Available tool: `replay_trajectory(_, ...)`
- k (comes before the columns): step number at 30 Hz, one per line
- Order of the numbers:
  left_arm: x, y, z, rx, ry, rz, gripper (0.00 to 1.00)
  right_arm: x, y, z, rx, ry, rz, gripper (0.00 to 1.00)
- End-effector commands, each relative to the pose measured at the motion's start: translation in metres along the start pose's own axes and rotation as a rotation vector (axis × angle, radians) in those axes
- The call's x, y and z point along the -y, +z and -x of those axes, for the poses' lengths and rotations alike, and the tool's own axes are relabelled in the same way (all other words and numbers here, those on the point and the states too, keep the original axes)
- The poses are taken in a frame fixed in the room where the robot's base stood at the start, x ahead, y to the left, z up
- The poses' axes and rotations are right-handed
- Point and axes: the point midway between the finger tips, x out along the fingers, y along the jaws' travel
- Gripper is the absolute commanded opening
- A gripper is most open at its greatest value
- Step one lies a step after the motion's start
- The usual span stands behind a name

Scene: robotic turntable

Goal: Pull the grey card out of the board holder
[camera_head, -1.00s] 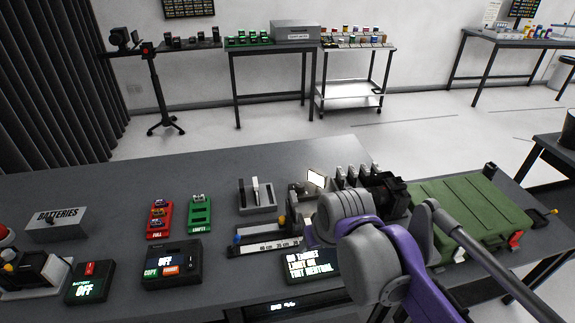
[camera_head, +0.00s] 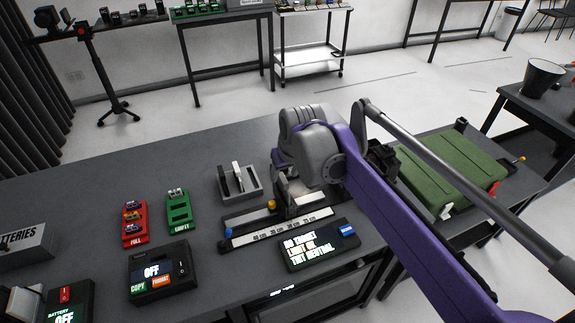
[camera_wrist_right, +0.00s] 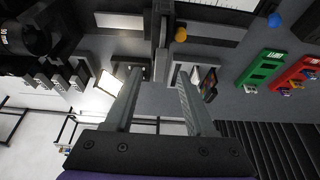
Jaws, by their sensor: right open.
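The board holder (camera_head: 256,191) is a small grey slotted tray on the table, left of my right arm in the head view. A dark card (camera_head: 223,181) and a white card (camera_head: 238,177) stand upright in it. A grey card cannot be told apart clearly from the grey holder. My right gripper (camera_wrist_right: 159,76) is open in the right wrist view, with nothing held between its fingers. In the head view it is over the table right of the holder, its fingers mostly hidden by my wrist. My left gripper is out of view.
A ruled rail (camera_head: 278,226) lies in front of the holder, with a display box (camera_head: 318,244) nearer. Green (camera_head: 179,212) and red (camera_head: 134,223) trays lie to the left. A green case (camera_head: 450,170) is at the right. The table behind the holder is clear.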

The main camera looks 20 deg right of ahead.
Motion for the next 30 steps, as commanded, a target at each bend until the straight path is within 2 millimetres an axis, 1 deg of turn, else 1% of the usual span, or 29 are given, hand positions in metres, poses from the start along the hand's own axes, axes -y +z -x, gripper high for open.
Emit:
replay_trajectory(1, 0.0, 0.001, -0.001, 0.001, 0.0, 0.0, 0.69, 0.0, 0.0, -0.01, 0.0, 0.0, 0.0, 0.55)
replay_trajectory(3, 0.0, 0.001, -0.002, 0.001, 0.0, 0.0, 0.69, 0.0, 0.0, -0.02, 0.0, 0.0, 0.0, 0.55)
replay_trajectory(7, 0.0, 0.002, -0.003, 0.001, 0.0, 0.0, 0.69, 0.0, 0.0, -0.033, 0.0, 0.0, 0.0, 0.55)
replay_trajectory(12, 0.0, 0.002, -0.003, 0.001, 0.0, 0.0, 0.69, 0.0, 0.0, -0.04, 0.0, 0.0, 0.0, 0.55)
replay_trajectory(19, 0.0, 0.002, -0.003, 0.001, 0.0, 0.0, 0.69, 0.0, 0.0, -0.04, 0.0, 0.0, 0.0, 0.55)
replay_trajectory(20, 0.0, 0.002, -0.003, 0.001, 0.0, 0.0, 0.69, 0.0, 0.0, -0.04, 0.0, 0.0, 0.0, 0.51)
replay_trajectory(21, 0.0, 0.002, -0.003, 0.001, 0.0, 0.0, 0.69, 0.0, 0.0, -0.04, 0.0, 0.0, 0.0, 0.44)
replay_trajectory(23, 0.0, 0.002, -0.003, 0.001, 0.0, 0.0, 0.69, 0.0, 0.0, -0.04, 0.0, 0.0, 0.0, 0.33)
replay_trajectory(24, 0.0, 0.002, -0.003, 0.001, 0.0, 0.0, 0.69, 0.0, 0.0, -0.04, 0.0, 0.0, 0.0, 0.26)
replay_trajectory(28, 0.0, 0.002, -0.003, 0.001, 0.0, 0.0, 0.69, 0.0, 0.0, -0.04, 0.0, 0.0, 0.0, 0.03)
replay_trajectory(29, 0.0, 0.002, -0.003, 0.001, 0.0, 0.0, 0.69, 0.0, 0.0, -0.04, 0.0, 0.0, 0.0, 0.0)
replay_trajectory(30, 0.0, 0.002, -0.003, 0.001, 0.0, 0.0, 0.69, 0.0, 0.0, -0.04, 0.0, 0.0, 0.0, 0.0)
